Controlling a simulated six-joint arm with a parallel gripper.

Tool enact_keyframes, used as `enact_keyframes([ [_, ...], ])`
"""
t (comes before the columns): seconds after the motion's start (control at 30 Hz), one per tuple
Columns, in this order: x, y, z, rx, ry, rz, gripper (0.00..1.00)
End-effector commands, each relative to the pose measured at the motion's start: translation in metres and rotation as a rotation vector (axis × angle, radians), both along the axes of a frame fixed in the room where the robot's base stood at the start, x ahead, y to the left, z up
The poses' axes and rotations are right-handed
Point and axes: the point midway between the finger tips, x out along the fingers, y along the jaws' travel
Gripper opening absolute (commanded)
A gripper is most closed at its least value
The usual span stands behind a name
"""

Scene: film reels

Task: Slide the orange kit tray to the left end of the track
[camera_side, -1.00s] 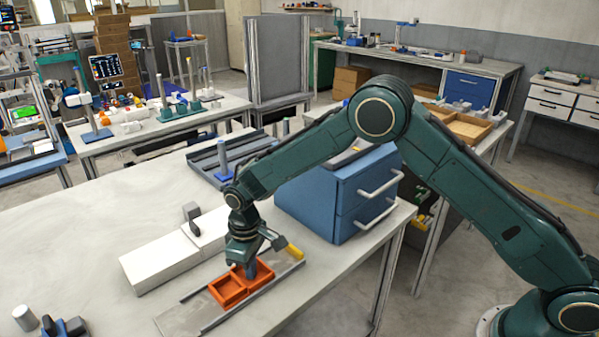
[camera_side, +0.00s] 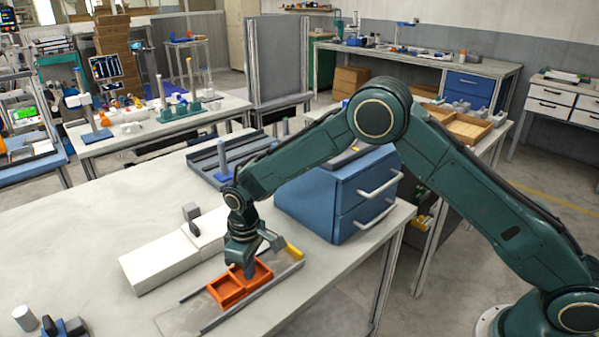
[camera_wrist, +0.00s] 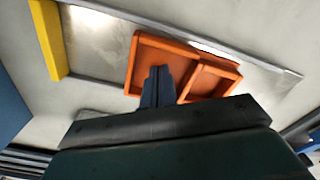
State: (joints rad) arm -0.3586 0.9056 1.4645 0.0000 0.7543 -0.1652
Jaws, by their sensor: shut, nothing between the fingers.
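The orange kit tray (camera_side: 227,291) has two open compartments and sits between the rails of the track (camera_side: 252,297) on the table. It also shows in the wrist view (camera_wrist: 212,78). My gripper (camera_side: 249,273) points down, its shut fingers at the tray's right compartment in the side view. The wrist view shows the shut fingers (camera_wrist: 158,86) over that larger compartment, with nothing held. Whether they touch a tray wall I cannot tell. A yellow block (camera_side: 294,250) stands at the track's right end, apart from the tray. Bare track lies left of the tray.
A long white box (camera_side: 165,260) lies behind the track. A blue drawer cabinet (camera_side: 345,195) stands to the right behind it. A grey cylinder (camera_side: 25,318) and a dark blue fixture (camera_side: 65,328) stand at the front left. The table's front edge is close to the track.

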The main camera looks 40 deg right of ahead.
Motion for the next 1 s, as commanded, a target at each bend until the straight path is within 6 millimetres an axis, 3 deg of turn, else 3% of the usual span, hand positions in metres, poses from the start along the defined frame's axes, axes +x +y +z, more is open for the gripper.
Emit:
enact_keyframes([
  [0.03, -0.007, -0.003, -0.023, -0.008, 0.022, 0.0, 0.0],
  [0.37, -0.007, -0.001, -0.023, -0.008, 0.022, 0.0, 0.0],
  [1.0, -0.008, 0.021, -0.023, -0.004, 0.023, 0.006, 0.0],
])
